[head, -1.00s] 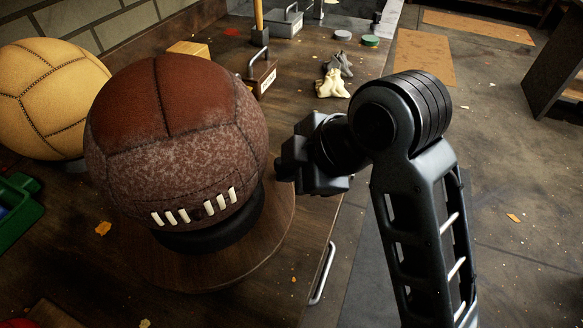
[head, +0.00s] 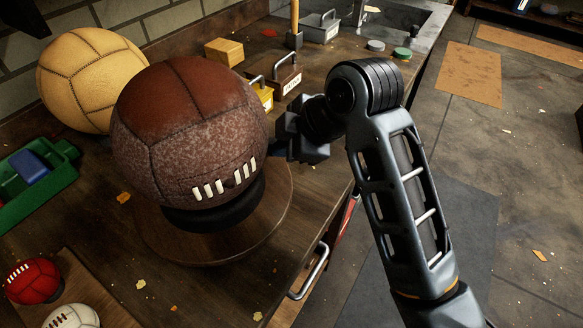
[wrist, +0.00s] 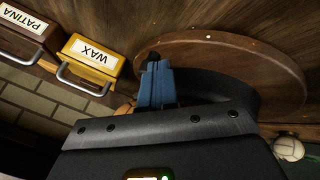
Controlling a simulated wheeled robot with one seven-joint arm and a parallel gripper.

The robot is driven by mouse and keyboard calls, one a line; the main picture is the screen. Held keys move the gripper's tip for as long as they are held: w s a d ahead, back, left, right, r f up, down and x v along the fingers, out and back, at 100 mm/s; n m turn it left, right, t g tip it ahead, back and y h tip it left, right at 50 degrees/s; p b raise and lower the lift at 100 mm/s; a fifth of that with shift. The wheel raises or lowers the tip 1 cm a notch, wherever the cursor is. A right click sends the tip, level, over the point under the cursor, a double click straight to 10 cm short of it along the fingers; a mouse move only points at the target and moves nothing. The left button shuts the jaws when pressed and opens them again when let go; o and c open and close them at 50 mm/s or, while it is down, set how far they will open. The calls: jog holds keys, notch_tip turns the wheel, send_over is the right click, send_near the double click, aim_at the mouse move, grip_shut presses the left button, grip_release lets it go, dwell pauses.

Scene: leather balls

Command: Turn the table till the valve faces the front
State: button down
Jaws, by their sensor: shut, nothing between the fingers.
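A large worn brown leather ball (head: 190,140) sits in a black ring (head: 215,213) on a round wooden turntable (head: 265,225). White laces (head: 208,190) cross its lower front, slightly right of its middle in the head view. A small dark spot between the two lace groups may be the valve; it is too small to be sure. My gripper (head: 284,138) is at the ball's right side. The wrist view shows its blue fingers (wrist: 154,82) together and empty, over the turntable's rim area (wrist: 225,45). Whether they touch the ball or turntable I cannot tell.
A yellow ball (head: 90,80) stands behind left. A yellow wax box (wrist: 90,62) and a brown patina box (wrist: 25,35) stand behind the turntable. A green bin (head: 40,190) is at left; small red (head: 33,281) and white balls (head: 72,317) lie front left. Open floor lies right.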

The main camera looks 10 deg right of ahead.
jog(key=shift+w+a+n+g+y, duration=0.15)
jog(key=shift+w+n+g+y, duration=0.05)
jog(key=shift+w+n, duration=0.35)
jog(key=shift+w+a+n+g+y, duration=0.2)
jog(key=shift+w+n, duration=0.25)
jog(key=shift+w, duration=0.2)
jog(key=shift+w+a+n+g+y, duration=0.15)
jog(key=shift+w+a+n+g, duration=0.1)
jog(key=shift+w+n, duration=0.2)
jog(key=shift+w+a+n+g+y, duration=0.15)
jog(key=shift+w+a+n+g, duration=0.1)
jog(key=shift+w+n, duration=0.2)
